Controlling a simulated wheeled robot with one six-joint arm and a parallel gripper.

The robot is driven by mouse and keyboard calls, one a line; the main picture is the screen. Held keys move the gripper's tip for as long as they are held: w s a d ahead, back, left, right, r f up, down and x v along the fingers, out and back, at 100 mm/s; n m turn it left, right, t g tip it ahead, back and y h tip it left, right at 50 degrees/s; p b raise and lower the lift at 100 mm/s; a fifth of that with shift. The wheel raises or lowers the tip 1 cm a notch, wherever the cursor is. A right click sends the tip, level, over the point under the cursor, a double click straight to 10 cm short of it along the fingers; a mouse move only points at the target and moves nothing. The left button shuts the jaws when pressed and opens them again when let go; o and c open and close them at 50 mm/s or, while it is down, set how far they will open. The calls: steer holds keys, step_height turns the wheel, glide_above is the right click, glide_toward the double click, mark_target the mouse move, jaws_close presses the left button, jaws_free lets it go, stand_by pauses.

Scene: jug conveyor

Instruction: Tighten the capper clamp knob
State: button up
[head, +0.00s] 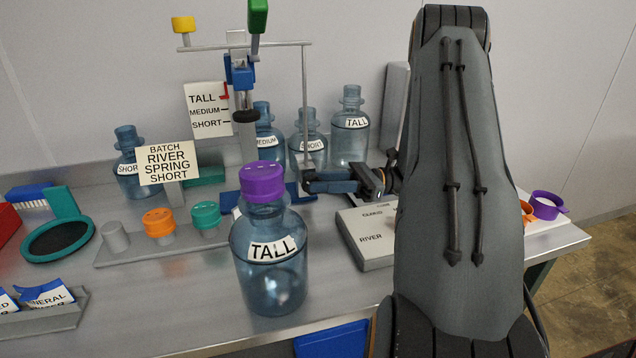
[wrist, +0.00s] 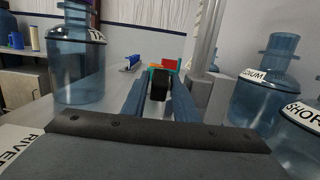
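The capper stands at the back left of the bench, with a blue head (head: 240,72), a green-topped lever (head: 257,15) and a dark plunger (head: 248,140). My gripper (head: 308,183) is low, behind and right of the front tall jug, and points left. In the wrist view, its two blue fingers (wrist: 161,98) are apart. A black, rounded thing (wrist: 159,85) shows between the fingertips and looks like a knob. I cannot tell whether the fingers press on it. The capper's silver post (wrist: 206,38) rises just right of the fingers.
A tall jug (head: 270,265) with a purple cap (head: 263,181) stands in front of my gripper. More blue jugs (head: 350,125) stand behind. A grey box (head: 367,240) lies to the right. A cap rack (head: 130,256) holds orange and teal caps.

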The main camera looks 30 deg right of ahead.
steer(key=b+v, duration=0.2)
steer(key=v, duration=0.4)
steer(key=shift+d+f, duration=0.1)
steer(key=shift+d, duration=0.1)
steer(key=shift+s+d, duration=0.2)
steer(key=shift+d, duration=0.25)
